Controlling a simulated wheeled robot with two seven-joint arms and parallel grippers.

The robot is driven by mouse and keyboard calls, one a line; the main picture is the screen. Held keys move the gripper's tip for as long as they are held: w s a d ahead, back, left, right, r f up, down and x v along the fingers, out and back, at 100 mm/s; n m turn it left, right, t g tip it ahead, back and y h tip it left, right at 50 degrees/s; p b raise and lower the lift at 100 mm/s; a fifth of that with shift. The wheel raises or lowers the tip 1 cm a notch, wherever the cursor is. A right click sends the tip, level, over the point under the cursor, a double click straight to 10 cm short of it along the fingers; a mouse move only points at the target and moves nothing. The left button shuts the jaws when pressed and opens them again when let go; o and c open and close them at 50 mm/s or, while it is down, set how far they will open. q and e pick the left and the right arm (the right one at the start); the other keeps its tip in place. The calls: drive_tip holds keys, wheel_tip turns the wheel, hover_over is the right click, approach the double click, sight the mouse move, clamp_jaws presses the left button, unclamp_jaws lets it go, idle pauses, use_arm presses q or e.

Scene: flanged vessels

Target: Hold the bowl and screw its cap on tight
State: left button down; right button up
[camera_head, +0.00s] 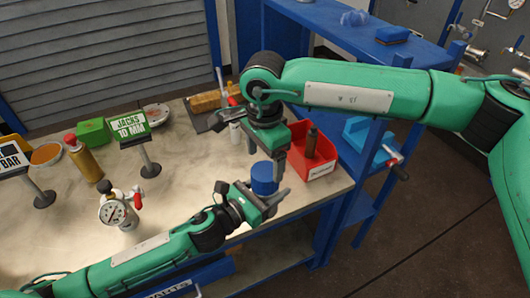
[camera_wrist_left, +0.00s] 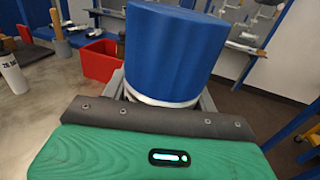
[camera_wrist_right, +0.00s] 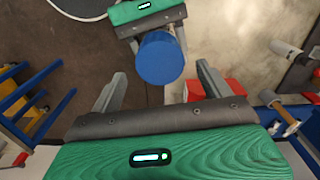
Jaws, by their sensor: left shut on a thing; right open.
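A blue cap (camera_head: 265,176) sits on top of the bowl, above my left gripper (camera_head: 267,197). In the left wrist view the cap (camera_wrist_left: 175,48) is large and close, and a thin pale rim of the bowl (camera_wrist_left: 160,101) shows below it between the jaws. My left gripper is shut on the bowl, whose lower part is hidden. My right gripper (camera_head: 267,158) is open and points down just above the cap. In the right wrist view the cap (camera_wrist_right: 160,58) lies beyond and between the spread fingers, apart from them. How tight the cap is cannot be told.
A red bin (camera_head: 312,165) with a dark item stands just behind the grippers. A pressure gauge (camera_head: 116,212), a brass bottle (camera_head: 82,160) and a "JACKS 10 MM" sign (camera_head: 130,125) stand on the bench at left. Blue shelving (camera_head: 350,190) is at right. The bench middle is fairly clear.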

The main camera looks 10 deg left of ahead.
sight(265, 171)
drive_tip(key=shift+r+n, duration=0.8)
drive_tip(key=shift+n, duration=0.6)
drive_tip(key=shift+f, duration=4.05)
drive_tip(key=c, duration=1)
drive_tip(key=shift+m, duration=0.9)
drive_tip(key=shift+c, duration=0.3)
drive_tip(key=o, duration=1.2)
drive_tip(key=shift+r, duration=0.1)
